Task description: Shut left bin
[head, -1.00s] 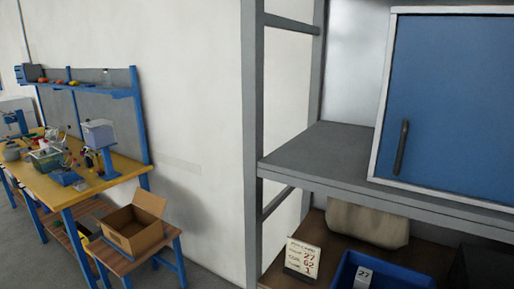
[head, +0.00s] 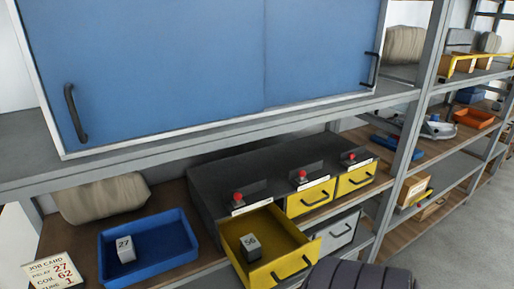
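The left bin is a yellow drawer (head: 270,262) in a dark grey cabinet (head: 260,172) on the shelf, low in the middle of the head view. It is pulled out, and its inside shows. A dark block with a pale face marked 56 (head: 250,246) sits in it. The bin's dark handle (head: 291,268) is on its front. The middle yellow bin (head: 310,198) and the right yellow bin (head: 356,179) are shut. Red knobs stand above the bins. Neither of my grippers is in view.
A blue tray (head: 178,251) holds a block marked 27 (head: 125,249), beside a job card (head: 54,272). A blue sliding-door cupboard (head: 190,65) is above. A grey drawer (head: 340,231) is below the middle bin. A dark ribbed shape (head: 360,277) is at the bottom edge. Floor at right is clear.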

